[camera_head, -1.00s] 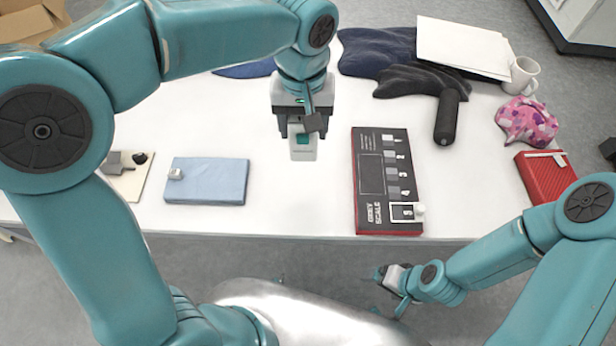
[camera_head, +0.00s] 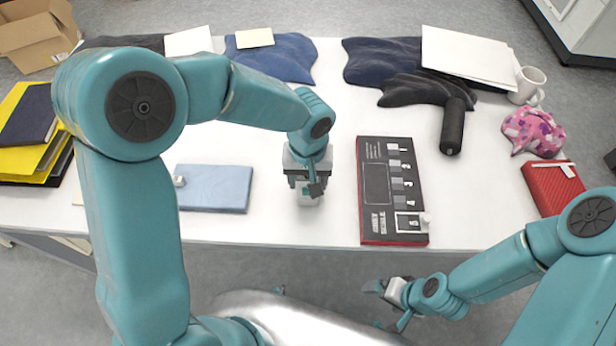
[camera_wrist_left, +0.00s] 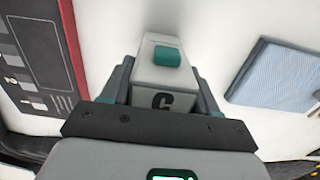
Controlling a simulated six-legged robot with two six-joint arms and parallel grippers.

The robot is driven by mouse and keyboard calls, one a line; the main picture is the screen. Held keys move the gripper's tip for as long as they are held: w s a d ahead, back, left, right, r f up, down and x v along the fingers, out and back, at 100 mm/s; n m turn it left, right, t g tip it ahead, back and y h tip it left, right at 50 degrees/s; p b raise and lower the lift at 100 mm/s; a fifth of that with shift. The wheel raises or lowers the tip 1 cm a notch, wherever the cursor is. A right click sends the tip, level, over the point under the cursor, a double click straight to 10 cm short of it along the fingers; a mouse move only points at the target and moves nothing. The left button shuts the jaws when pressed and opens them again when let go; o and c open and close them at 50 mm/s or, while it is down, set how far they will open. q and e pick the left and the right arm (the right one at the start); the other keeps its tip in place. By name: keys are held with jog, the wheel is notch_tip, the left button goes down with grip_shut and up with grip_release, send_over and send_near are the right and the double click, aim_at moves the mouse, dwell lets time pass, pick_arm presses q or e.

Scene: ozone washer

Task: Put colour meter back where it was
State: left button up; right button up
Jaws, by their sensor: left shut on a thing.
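The colour meter (camera_head: 309,199) is a small white-grey block with a teal button; its end in the left wrist view (camera_wrist_left: 160,78) carries a dark letter C. My left gripper (camera_head: 306,184) is shut on it, one finger on each side. It holds the meter over the white table between the blue pad and the grey scale board; I cannot tell whether the meter touches the table. Part of the meter is hidden by the gripper in the head view. My right gripper (camera_head: 392,293) hangs empty in front of the table edge; its jaw opening is unclear.
The red-edged grey scale board (camera_head: 374,185) lies right of the meter, the light-blue pad (camera_head: 220,188) left. Dark cloths (camera_head: 378,62) lie behind.

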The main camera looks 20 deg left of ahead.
pick_arm(q)
jog(key=shift+r, duration=0.1)
jog(key=o, duration=1.4)
jog(key=shift+f, duration=0.2)
notch_tip(320, 180, up, 12)
jog(key=shift+r+p, duration=0.2)
jog(key=shift+p, duration=0.25)
jog(key=shift+s+f, duration=0.1)
